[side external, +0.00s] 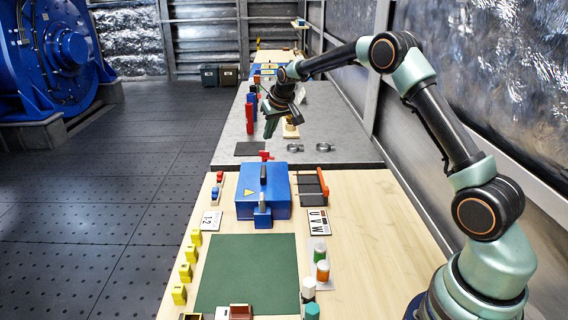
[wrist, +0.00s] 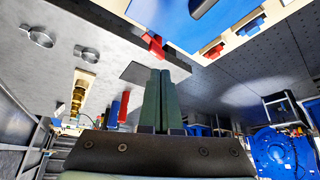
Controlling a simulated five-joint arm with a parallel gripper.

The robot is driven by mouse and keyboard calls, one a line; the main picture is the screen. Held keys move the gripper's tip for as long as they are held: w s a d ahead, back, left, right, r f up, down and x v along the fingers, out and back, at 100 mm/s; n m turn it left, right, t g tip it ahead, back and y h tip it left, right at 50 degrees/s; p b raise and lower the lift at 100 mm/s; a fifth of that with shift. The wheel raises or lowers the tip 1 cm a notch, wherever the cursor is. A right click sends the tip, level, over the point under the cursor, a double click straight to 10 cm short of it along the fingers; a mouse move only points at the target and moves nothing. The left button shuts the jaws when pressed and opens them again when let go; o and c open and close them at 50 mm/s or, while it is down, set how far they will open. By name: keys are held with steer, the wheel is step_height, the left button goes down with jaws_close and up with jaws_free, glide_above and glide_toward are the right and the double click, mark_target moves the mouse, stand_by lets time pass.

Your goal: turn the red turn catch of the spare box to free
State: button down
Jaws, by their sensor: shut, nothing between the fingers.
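The blue box (side external: 263,192), with a black handle on its lid, stands on the wooden bench; I take it for the spare box. The red catch (side external: 265,155) shows at its far side, partly hidden behind the box. In the wrist view the red catch (wrist: 152,45) is near the top, beside the blue box (wrist: 185,18). My gripper (side external: 270,130) is above the grey bench, beyond the box and apart from the catch. In the wrist view my gripper's fingers (wrist: 158,75) are together and empty, below the catch in the picture.
A black pad (side external: 249,149) and metal rings (side external: 324,147) lie on the grey bench. Red and blue upright parts (side external: 249,117) stand farther back.

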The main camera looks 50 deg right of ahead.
mark_target(266, 159)
steer(key=shift+f, duration=3.5)
steer(key=shift+w+d, duration=0.3)
steer(key=shift+w, duration=0.25)
steer(key=shift+d, duration=0.2)
steer(key=shift+s, duration=0.2)
steer(key=shift+s+a, duration=0.1)
steer(key=shift+s, duration=0.15)
step_height(266, 159, up, 6)
